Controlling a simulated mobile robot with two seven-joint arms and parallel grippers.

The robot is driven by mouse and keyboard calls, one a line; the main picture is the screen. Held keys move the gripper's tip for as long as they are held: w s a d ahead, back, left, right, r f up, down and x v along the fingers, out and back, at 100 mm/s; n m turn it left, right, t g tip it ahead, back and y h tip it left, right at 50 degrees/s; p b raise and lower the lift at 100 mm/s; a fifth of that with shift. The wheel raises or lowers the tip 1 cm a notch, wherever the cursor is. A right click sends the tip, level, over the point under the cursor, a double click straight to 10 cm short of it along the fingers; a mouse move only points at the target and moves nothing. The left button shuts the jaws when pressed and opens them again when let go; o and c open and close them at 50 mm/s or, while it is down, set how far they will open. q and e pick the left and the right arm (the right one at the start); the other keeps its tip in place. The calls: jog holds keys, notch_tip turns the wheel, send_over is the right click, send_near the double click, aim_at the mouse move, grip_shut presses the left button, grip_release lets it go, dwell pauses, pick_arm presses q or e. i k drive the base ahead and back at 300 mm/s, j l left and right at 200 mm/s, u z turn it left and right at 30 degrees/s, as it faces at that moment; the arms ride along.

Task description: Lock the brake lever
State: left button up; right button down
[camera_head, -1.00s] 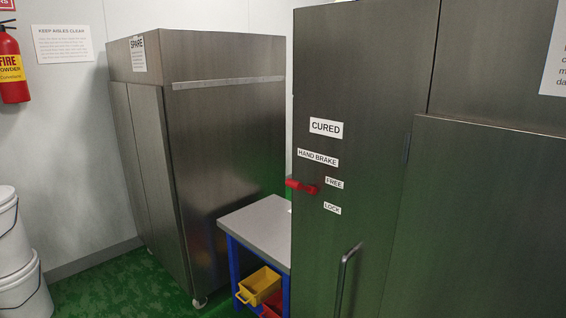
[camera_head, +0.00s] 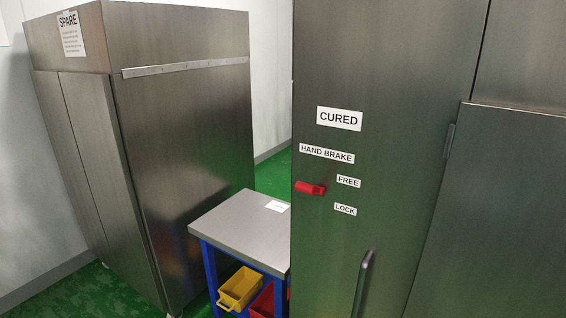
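The red brake lever (camera_head: 311,188) is on the side of the steel cabinet labelled CURED (camera_head: 339,119). The lever is about level with the FREE label (camera_head: 348,181) and above the LOCK label (camera_head: 345,209). Neither of my grippers is in the head view.
A dark vertical handle (camera_head: 363,285) is low on the CURED cabinet. A grey-topped table (camera_head: 240,228) with blue legs stands left of it, with a yellow bin (camera_head: 240,288) and a red bin beneath. A SPARE cabinet (camera_head: 185,150) stands farther left.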

aim_at(303, 187)
jog(key=i+j, duration=0.15)
jog(key=j, duration=0.15)
jog(key=i+j, duration=0.15)
jog(key=j, duration=0.2)
jog(key=i+j, duration=0.1)
jog(key=j, duration=0.2)
jog(key=i+j, duration=0.15)
jog(key=j, duration=0.2)
